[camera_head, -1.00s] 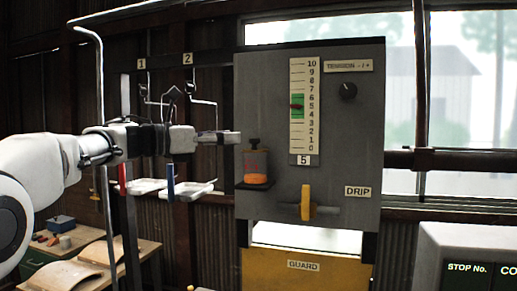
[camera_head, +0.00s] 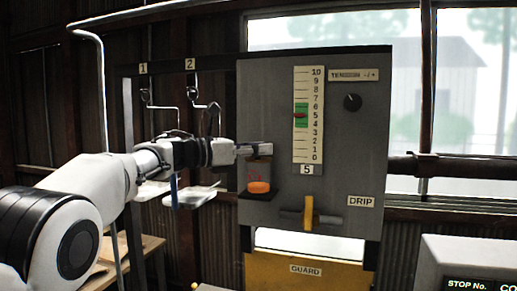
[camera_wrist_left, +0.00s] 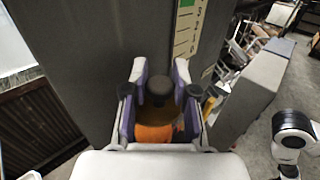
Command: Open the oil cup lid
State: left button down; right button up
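The oil cup (camera_head: 258,175) stands on a small dark ledge on the left of the grey panel (camera_head: 345,145). Orange shows at its bottom in the head view. My left gripper (camera_head: 258,149) is level with the cup's top and hides its lid there. In the left wrist view, the dark round lid knob (camera_wrist_left: 158,87) lies between the two fingers of the left gripper (camera_wrist_left: 160,72), which are spread on either side of it. The orange of the cup (camera_wrist_left: 154,133) shows below. Whether a finger touches the lid cannot be told. My right gripper is not in view.
The panel carries a tension scale (camera_head: 308,115), a dark knob (camera_head: 352,102) and a yellow lever (camera_head: 308,213) below right of the cup. White trays (camera_head: 190,195) on hangers hang behind my left arm. A yellow guard (camera_head: 300,272) is below.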

pick_arm(q)
jog(key=shift+a+n+h+b, duration=0.15)
jog(key=shift+n+h+b, duration=0.15)
jog(key=shift+b, duration=0.55)
jog(key=n+t+h+b, duration=0.1)
jog(key=n+b, duration=0.1)
jog(key=b, duration=0.1)
jog(key=a+n+t+b, duration=0.1)
jog(key=n+t+b, duration=0.1)
jog(key=b, duration=0.1)
jog(key=a+n+t+h+b, duration=0.1)
jog(key=n+b, duration=0.1)
jog(key=b, duration=0.1)
jog(key=shift+w+r+h, duration=0.3)
jog(key=shift+w+r, duration=0.05)
jog(key=shift+w, duration=0.05)
jog(key=shift+w+a+f+n+t+y+b, duration=0.2)
jog(key=shift+a+n+t+y+b, duration=0.5)
jog(key=shift+n+t+y+b, duration=2.45)
jog(key=shift+w+a+f+n+t+y+b, duration=0.2)
jog(key=shift+a+n+t+y, duration=1.05)
jog(key=shift+n, duration=3.85)
jog(key=shift+w+a+n+t+y+b, duration=0.25)
jog(key=shift+n+t+y+b, duration=1.5)
jog(key=shift+n+t+y, duration=1.8)
jog(key=shift+n+g+h, duration=0.25)
jog(key=shift+n+g, duration=0.5)
jog(key=shift+n, duration=0.05)
